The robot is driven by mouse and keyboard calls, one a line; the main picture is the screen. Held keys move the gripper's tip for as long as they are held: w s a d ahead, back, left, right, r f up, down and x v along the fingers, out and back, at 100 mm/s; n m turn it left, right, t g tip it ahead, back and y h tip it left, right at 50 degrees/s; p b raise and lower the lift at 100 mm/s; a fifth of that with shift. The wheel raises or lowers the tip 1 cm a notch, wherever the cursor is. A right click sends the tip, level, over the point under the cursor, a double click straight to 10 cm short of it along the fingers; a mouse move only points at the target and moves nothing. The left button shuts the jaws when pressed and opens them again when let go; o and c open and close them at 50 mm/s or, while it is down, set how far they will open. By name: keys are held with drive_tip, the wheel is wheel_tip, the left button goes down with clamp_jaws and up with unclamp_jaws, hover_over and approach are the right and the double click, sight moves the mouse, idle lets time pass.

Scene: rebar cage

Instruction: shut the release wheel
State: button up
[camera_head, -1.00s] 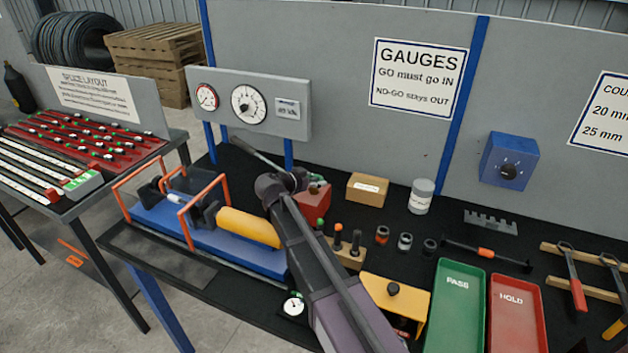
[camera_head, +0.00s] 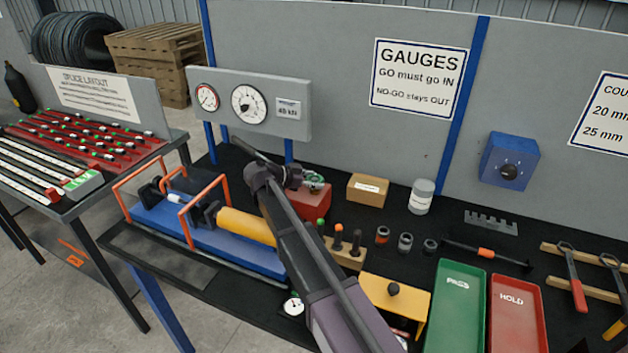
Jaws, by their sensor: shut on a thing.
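The release wheel (camera_head: 314,180) is a small greenish wheel on top of the red pump box (camera_head: 314,203), behind the blue press bed with its orange cylinder (camera_head: 245,227). My gripper (camera_head: 296,177) is at the wheel's left side, shut on it. My own wrist hides much of the jaws, so the exact grip is hard to see. The dark pump lever (camera_head: 255,151) slants up to the left behind my wrist. The dial gauge (camera_head: 249,105) and a small display (camera_head: 288,108) hang on the grey panel above.
A cardboard box (camera_head: 368,189) and a grey jar (camera_head: 420,196) stand right of the pump. A wooden block with pegs (camera_head: 345,252), a yellow stand (camera_head: 395,300) and green (camera_head: 455,310) and red (camera_head: 517,315) trays are nearer. Orange guard frames (camera_head: 205,205) rise at left.

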drive_tip(key=shift+d, duration=0.1)
drive_tip(key=o, duration=0.9)
drive_tip(key=shift+f, duration=0.1)
drive_tip(key=shift+o, duration=0.2)
drive_tip(key=shift+n+t, duration=0.3)
drive_tip(key=shift+s+n+t+y, duration=0.1)
drive_tip(key=shift+n+t+y, duration=0.6)
drive_tip(key=shift+n+y, duration=0.1)
drive_tip(key=shift+n+t+y, duration=1.7)
drive_tip(key=shift+n+y, duration=0.2)
drive_tip(key=shift+n, duration=0.3)
drive_tip(key=shift+n+t+y, duration=0.7)
drive_tip(key=shift+n+y, duration=1.3)
drive_tip(key=shift+y, duration=0.3)
drive_tip(key=shift+n+y, duration=0.8)
drive_tip(key=shift+y, duration=0.1)
drive_tip(key=shift+n+y, duration=1.3)
drive_tip(key=shift+y, duration=0.2)
